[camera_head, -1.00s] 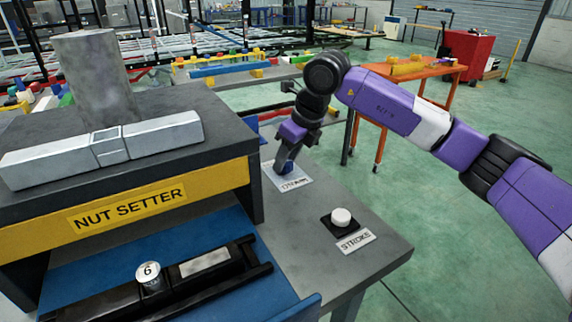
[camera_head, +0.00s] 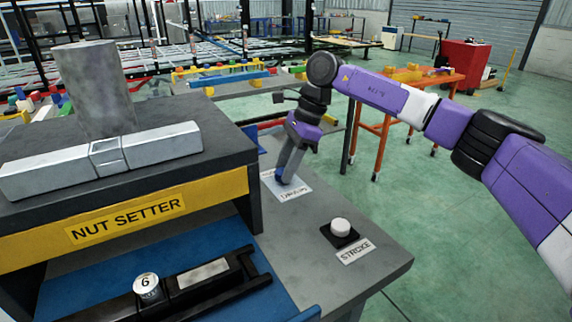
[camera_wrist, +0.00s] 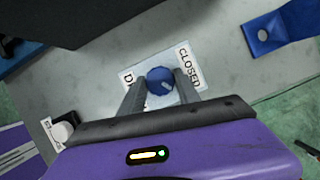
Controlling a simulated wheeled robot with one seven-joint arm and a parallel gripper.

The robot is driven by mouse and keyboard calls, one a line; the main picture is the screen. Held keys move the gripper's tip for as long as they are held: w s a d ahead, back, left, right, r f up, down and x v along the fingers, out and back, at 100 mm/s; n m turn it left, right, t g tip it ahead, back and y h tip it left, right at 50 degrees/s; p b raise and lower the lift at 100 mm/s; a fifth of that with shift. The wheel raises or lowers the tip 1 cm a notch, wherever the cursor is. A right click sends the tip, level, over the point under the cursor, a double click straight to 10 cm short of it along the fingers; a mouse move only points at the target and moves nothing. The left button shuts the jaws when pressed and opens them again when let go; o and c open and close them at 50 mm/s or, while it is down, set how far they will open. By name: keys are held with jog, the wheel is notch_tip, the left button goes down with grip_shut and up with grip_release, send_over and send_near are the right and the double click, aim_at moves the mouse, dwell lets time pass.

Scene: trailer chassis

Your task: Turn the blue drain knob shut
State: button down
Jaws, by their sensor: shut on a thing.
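The blue drain knob (camera_wrist: 160,80) sits on a white label plate (camera_wrist: 134,78) between my gripper's two grey fingers in the wrist view. A short pale mark shows on its top. The plate reads CLOSED on its right side; the word on the left is partly hidden by a finger. My gripper (camera_wrist: 160,90) is shut on the knob, one finger on each side. In the head view my gripper (camera_head: 284,176) reaches down at a slant to the plate (camera_head: 297,191), at the back of the grey bench. The knob is mostly hidden there by the fingers.
A white STROKE button (camera_head: 340,226) stands nearer on the same bench (camera_head: 305,240). The NUT SETTER machine (camera_head: 125,218) rises at left, close to the gripper. A blue bracket (camera_wrist: 262,32) shows in the wrist view. Open floor lies to the right.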

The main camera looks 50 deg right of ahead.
jog(key=n+g, duration=0.1)
jog(key=n, duration=0.1)
jog(key=n+p, duration=0.1)
jog(key=n, duration=0.1)
jog(key=n+g+p, duration=0.1)
jog(key=n, duration=0.1)
jog(key=shift+w+r+g, duration=0.15)
jog(key=shift+w+g, duration=0.1)
jog(key=shift+g, duration=0.05)
jog(key=n, duration=0.2)
jog(key=n+g+p, duration=0.1)
jog(key=n, duration=0.2)
jog(key=shift+g, duration=0.3)
jog(key=shift+n, duration=0.3)
jog(key=c, duration=0.9)
grip_release()
jog(key=shift+p+v, duration=0.65)
jog(key=shift+v, duration=3.05)
jog(key=shift+w, duration=0.15)
